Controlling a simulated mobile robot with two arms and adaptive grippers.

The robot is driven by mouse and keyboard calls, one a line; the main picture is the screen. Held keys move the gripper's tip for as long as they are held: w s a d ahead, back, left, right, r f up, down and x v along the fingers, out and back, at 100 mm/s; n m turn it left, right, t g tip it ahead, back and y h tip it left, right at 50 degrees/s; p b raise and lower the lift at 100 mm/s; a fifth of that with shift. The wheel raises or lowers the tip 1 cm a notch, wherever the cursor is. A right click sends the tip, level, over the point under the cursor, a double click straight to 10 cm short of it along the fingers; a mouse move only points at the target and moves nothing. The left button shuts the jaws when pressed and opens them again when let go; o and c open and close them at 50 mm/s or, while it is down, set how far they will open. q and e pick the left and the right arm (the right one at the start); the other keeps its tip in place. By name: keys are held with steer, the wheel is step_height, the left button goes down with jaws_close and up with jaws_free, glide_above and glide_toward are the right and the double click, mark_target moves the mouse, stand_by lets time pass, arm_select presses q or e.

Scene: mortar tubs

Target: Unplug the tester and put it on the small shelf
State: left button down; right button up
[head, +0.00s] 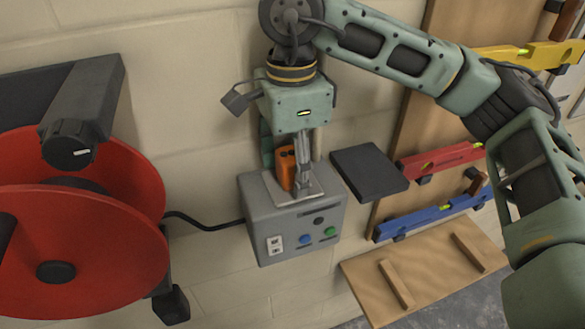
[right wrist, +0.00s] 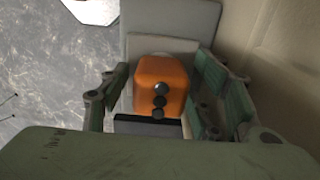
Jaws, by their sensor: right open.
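The orange tester (head: 286,168) stands at the top of a grey box (head: 262,215) on the wall, on a pale plate. My right gripper (head: 293,178) is over it from above, and one finger hides part of the tester. In the right wrist view the tester (right wrist: 161,84) lies between the two open fingers of my right gripper (right wrist: 158,100), with a gap on its left side. Whether the right finger touches it I cannot tell. The small dark shelf (head: 369,172) is on the wall just right of the box and is empty. My left gripper is not in view.
A red cable reel (head: 130,185) on a dark bracket stands left, its black cable (head: 200,224) running to the box. Red (head: 440,161) and blue (head: 435,215) levels hang on a wooden board right of the shelf. A wooden panel (head: 425,272) is below.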

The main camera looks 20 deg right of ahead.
mark_target(292, 153)
steer(key=shift+c, duration=0.4)
jaws_close()
steer(key=shift+r, duration=0.1)
steer(key=shift+r+p, duration=1.75)
steer(key=shift+r, duration=1.2)
